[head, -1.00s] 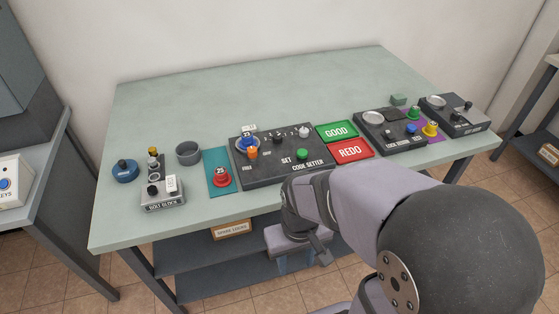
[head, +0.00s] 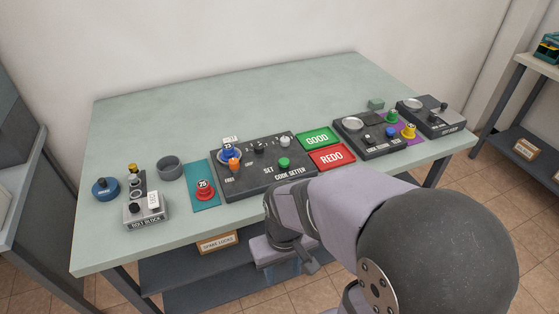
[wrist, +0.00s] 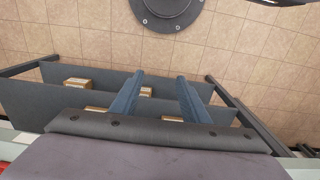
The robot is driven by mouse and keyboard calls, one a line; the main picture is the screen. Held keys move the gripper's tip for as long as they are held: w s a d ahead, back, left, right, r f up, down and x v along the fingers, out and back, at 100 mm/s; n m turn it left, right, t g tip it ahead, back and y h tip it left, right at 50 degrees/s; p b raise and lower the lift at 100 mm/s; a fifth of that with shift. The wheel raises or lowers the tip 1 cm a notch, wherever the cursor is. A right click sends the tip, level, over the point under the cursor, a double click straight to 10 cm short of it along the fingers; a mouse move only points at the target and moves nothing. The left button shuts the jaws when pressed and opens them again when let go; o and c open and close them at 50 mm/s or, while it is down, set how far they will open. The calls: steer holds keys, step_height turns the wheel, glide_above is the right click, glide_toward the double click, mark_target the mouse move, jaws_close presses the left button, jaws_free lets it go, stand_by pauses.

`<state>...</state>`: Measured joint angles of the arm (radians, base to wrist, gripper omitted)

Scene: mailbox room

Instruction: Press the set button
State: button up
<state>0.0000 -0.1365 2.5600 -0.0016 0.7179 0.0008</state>
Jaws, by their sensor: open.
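The code setter (head: 240,182) is a dark panel near the front middle of the table. A green button (head: 284,163) stands on it, to the right of the "SET" lettering. An orange knob (head: 234,164), a blue piece (head: 227,151), a black knob (head: 259,148) and a pale knob (head: 285,141) are also on the panel. My gripper (head: 284,269) is below the table's front edge in the head view, apart from the panel and partly hidden by my arm. In the wrist view my gripper (wrist: 160,85) has its two blue fingers apart, with nothing between them.
Green GOOD (head: 317,138) and red REDO (head: 331,157) plates lie right of the panel. A red button piece (head: 204,190) sits on a teal mat at its left. The bolt block (head: 145,212) and lock tester (head: 372,141) flank these. The table's back is clear.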

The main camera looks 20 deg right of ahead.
steer(key=shift+c, duration=0.4)
jaws_close()
stand_by(1.6)
